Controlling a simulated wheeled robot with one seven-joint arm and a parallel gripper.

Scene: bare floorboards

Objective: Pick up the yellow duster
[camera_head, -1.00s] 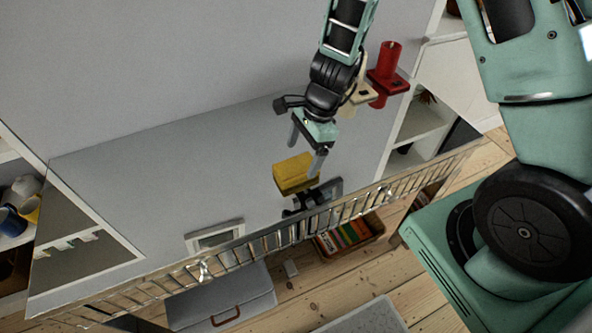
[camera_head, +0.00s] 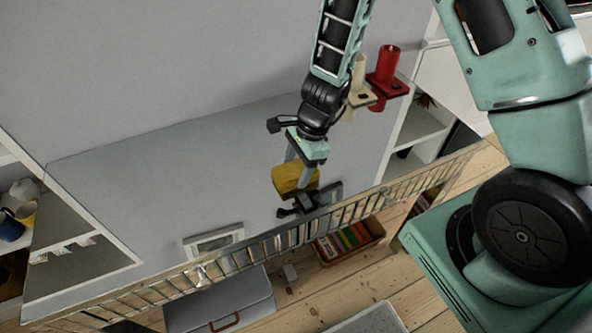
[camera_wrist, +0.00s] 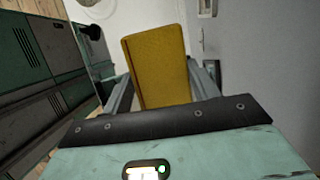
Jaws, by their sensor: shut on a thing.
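The yellow duster (camera_head: 290,180) is a yellow block low in front of the grey surface in the head view, close to the dark item behind the metal rail. My gripper (camera_head: 298,170) is around it from above, with a finger on either side. In the wrist view the yellow duster (camera_wrist: 158,66) stands between the two fingers of my gripper (camera_wrist: 165,85), and the jaws are shut on it. I cannot tell whether its underside touches anything.
A metal rail (camera_head: 268,246) runs along the front edge. A dark item (camera_head: 313,199) and a white frame (camera_head: 213,241) stand behind it. A red candle (camera_head: 387,64) and a cream candle (camera_head: 358,80) are at upper right. A grey case (camera_head: 220,300) lies below on the floorboards.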

